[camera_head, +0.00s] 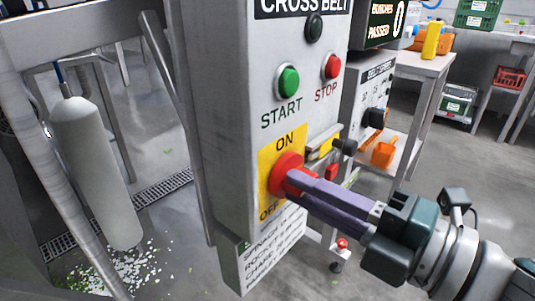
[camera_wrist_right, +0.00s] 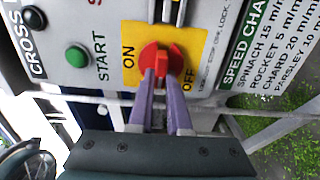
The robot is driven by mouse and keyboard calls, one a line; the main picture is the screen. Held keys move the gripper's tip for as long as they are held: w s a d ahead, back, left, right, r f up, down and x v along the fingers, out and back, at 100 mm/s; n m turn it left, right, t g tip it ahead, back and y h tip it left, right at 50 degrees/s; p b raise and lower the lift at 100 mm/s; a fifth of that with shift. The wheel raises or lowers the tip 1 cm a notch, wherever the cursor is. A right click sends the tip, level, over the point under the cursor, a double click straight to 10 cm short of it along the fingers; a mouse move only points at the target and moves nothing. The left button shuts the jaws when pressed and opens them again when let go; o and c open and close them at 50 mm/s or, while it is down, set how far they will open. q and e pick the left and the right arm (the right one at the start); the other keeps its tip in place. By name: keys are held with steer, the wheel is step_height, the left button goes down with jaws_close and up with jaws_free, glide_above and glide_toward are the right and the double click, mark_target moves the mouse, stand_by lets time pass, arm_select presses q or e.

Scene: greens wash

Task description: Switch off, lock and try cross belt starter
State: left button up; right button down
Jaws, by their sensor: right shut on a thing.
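The cross belt starter box (camera_head: 225,120) stands grey and upright in the middle of the head view. It carries a green START button (camera_head: 288,82), a red STOP button (camera_head: 332,66) and a red rotary switch (camera_head: 284,174) on a yellow ON/OFF plate (camera_head: 268,150). My right gripper (camera_head: 296,182) has its purple fingers shut on the red switch handle. In the right wrist view the red switch (camera_wrist_right: 162,56) sits between the fingertips, its handle pointing between the ON and OFF words. My left gripper is not in view.
A second grey control box (camera_head: 368,100) stands behind to the right. A table (camera_head: 425,66) holds a yellow bottle (camera_head: 431,40). An orange scoop (camera_head: 384,153) is on the lower shelf. A white cylinder (camera_head: 95,160) hangs at left above scattered bits on the floor.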

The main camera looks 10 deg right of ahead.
steer(key=c, duration=0.9)
jaws_free()
steer(key=shift+o, duration=0.2)
steer(key=shift+s, duration=0.1)
steer(key=v, duration=0.9)
steer(key=shift+s+d+p, duration=0.3)
